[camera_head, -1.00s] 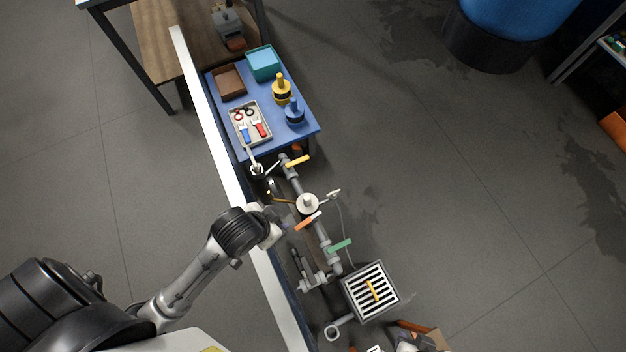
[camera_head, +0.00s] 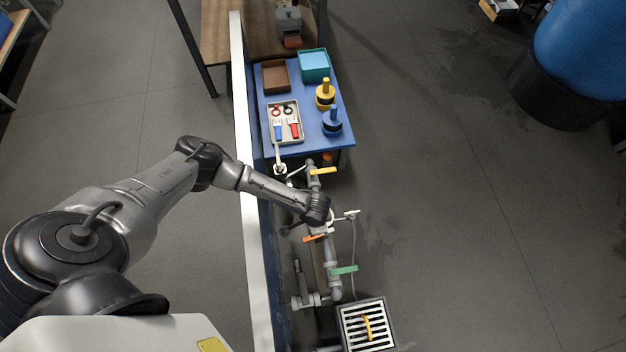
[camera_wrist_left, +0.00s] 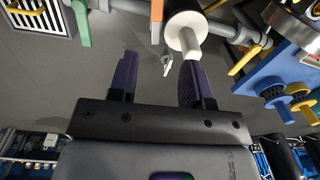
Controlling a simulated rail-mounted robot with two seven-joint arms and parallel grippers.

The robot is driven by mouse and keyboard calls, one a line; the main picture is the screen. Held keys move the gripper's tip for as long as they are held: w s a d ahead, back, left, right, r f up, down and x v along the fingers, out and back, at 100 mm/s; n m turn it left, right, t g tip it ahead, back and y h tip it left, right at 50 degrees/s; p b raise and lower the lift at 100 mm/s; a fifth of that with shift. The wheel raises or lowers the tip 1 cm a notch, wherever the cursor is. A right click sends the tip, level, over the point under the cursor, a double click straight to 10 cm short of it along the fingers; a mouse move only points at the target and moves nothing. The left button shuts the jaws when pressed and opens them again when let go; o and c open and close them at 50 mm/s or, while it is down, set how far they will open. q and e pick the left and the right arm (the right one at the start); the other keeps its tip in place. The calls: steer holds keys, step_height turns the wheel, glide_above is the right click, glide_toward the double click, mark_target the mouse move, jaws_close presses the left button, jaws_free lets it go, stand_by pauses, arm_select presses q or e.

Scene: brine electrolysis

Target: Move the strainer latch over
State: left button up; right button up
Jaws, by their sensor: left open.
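A grey pipe run (camera_head: 331,255) carries a strainer, now mostly hidden under my left wrist in the head view. A small white lever (camera_head: 350,214) sticks out to the right there; I cannot tell if it is the strainer latch. The fingers are open; the right one overlaps the white end in the picture, and contact is unclear. My right gripper is out of view.
Orange (camera_head: 318,237), green (camera_head: 344,270) and yellow (camera_head: 323,171) handles stick out along the pipe. A blue table (camera_head: 302,148) with trays and blue and yellow knobbed items stands behind. A drain grate (camera_head: 350,335) is in front. A white-topped wall (camera_head: 246,190) lies under my arm.

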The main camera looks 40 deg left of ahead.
arm_select(q)
steer(key=shift+n, duration=0.6)
steer(key=f+b, duration=0.2)
steer(key=f, duration=0.2)
steer(key=f+b, duration=0.2)
steer(key=f, duration=0.3)
steer(key=f+b, duration=0.2)
steer(key=f, duration=0.2)
steer(key=shift+s+a+f+b, duration=0.2)
steer(key=shift+s+f+b, duration=0.1)
steer(key=shift+b, duration=0.1)
steer(key=shift+f+b, duration=0.35)
steer(key=shift+f, duration=0.3)
steer(key=c, duration=0.7)
jaws_close()
